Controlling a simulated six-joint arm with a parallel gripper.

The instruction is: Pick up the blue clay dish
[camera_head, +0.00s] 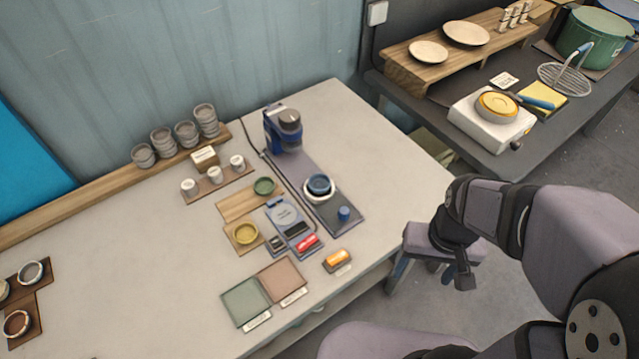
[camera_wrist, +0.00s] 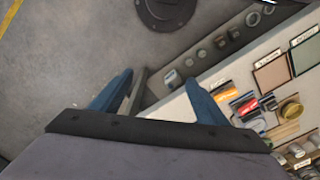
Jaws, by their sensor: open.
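The blue clay dish (camera_head: 319,184) looks like a small round blue bowl. It sits on a white round piece on the long grey board in the middle of the table in the head view. I cannot make it out in the wrist view. My gripper (camera_head: 420,284) hangs beyond the table's right edge, well to the right of the dish and apart from it. Its two blue fingers are spread with nothing between them; the wrist view also shows the gripper (camera_wrist: 160,82) empty over the floor and table edge.
A blue grinder-like machine (camera_head: 284,130) stands behind the dish, and a small blue cylinder (camera_head: 344,213) stands in front. A green dish (camera_head: 264,186), yellow dish (camera_head: 245,233) and scale (camera_head: 284,213) lie left. Grey cups line the back. The table's right corner is clear.

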